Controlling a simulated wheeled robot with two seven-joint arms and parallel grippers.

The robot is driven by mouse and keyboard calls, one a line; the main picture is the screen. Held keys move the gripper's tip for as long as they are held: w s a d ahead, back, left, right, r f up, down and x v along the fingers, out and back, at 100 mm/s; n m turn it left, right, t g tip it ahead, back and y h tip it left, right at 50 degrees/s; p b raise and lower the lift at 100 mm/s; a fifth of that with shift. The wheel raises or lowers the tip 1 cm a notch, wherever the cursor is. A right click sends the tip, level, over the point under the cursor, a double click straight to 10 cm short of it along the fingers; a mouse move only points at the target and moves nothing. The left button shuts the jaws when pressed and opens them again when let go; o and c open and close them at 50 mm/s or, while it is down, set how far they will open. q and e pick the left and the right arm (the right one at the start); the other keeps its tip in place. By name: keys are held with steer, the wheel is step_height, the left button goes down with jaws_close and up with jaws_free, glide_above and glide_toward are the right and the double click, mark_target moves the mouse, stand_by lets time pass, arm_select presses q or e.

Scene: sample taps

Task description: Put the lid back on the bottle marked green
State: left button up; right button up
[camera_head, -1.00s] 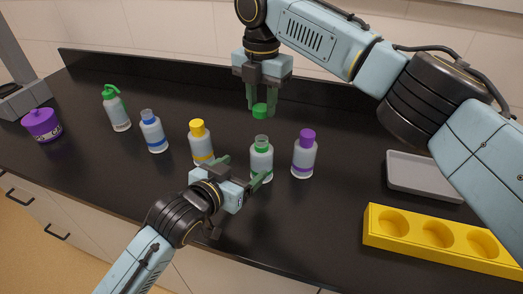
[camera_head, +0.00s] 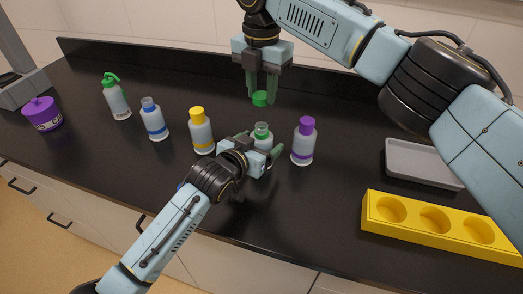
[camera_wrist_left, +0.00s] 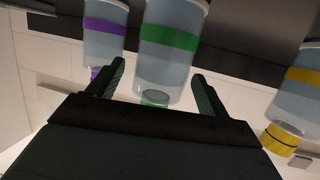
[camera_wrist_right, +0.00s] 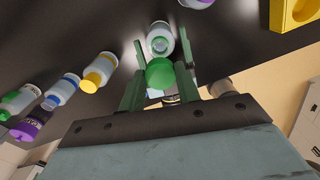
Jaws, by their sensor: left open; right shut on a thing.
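The bottle marked green (camera_head: 262,130) stands upright and uncapped on the black bench, a green band around its grey body; its lower part is hidden by my left gripper. My left gripper (camera_head: 262,147) is open at the bottle; in the left wrist view the bottle (camera_wrist_left: 170,55) shows between the two fingers, with gaps on both sides. My right gripper (camera_head: 262,88) is shut on the green lid (camera_head: 260,98) and holds it above the bench, apart from the bottle. The lid also shows in the right wrist view (camera_wrist_right: 160,73), with the open bottle beyond it.
A purple-capped bottle (camera_head: 303,142) stands close right of the green one, a yellow-capped bottle (camera_head: 199,131) to its left. A grey tray (camera_head: 422,163) and yellow rack (camera_head: 440,235) lie right.

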arm_select(q)
steer(key=shift+x, duration=1.55)
steer(key=c, duration=1.4)
steer(key=shift+c, duration=0.4)
arm_select(e)
glide_above(262, 125)
steer(key=shift+f, duration=2.5)
steer(key=shift+f, duration=0.15)
steer(key=shift+f, duration=0.75)
steer(key=shift+f, duration=0.6)
